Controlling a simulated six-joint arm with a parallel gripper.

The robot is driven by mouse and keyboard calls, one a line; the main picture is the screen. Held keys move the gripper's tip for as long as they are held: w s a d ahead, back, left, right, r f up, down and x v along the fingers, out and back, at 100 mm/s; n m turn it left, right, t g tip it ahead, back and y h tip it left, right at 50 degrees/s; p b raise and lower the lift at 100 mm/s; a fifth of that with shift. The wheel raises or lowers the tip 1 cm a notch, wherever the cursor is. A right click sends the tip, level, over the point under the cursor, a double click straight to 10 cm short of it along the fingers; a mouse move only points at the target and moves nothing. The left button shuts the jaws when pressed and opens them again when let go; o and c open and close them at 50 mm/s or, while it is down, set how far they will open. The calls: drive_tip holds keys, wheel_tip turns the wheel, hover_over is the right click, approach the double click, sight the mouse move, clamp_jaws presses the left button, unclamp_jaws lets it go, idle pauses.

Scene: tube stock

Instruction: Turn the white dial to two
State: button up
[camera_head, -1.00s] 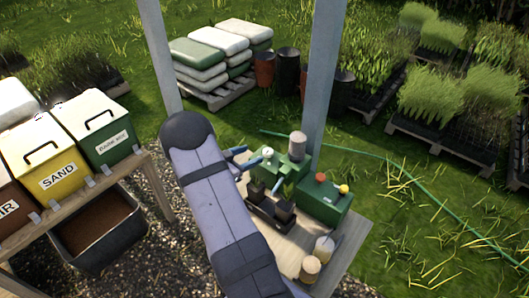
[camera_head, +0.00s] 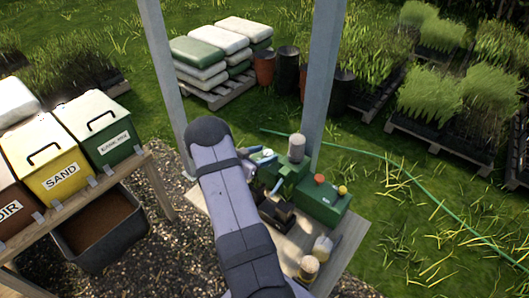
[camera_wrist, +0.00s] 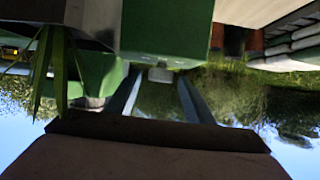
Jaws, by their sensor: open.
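The white dial (camera_head: 268,154) is on the green box (camera_head: 293,172) at the back of the small wooden table, partly hidden by my gripper. My gripper (camera_head: 261,156) is at the dial, coming in from the left, with my arm covering much of it. In the wrist view my two fingers (camera_wrist: 160,84) are apart. The white dial (camera_wrist: 160,75) shows between their tips, against the green box (camera_wrist: 165,35). Whether the fingers touch it cannot be told. The dial's marks and pointer are too small to read.
A grey cylinder (camera_head: 297,147) stands at the back of the green box. A second green box (camera_head: 322,204) with a red and a yellow knob is to its right. Dark blocks (camera_head: 277,210) and tan pots (camera_head: 309,267) are nearer. A post (camera_head: 322,80) rises behind the table.

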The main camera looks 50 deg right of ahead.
drive_tip(key=shift+d+f, duration=0.15)
drive_tip(key=shift+d, duration=0.1)
drive_tip(key=c, duration=1)
drive_tip(key=shift+c, duration=0.2)
drive_tip(key=shift+s+t, duration=0.15)
drive_tip(key=shift+t, duration=0.15)
drive_tip(key=shift+s+d+n+t+b, duration=0.15)
drive_tip(key=shift+n+t+b, duration=0.5)
drive_tip(key=shift+n+t, duration=0.65)
drive_tip(key=shift+s+n+t+y+b, duration=0.1)
drive_tip(key=shift+n+t+y+b, duration=0.2)
drive_tip(key=shift+n+t+b, duration=0.55)
drive_tip(key=shift+t, duration=0.25)
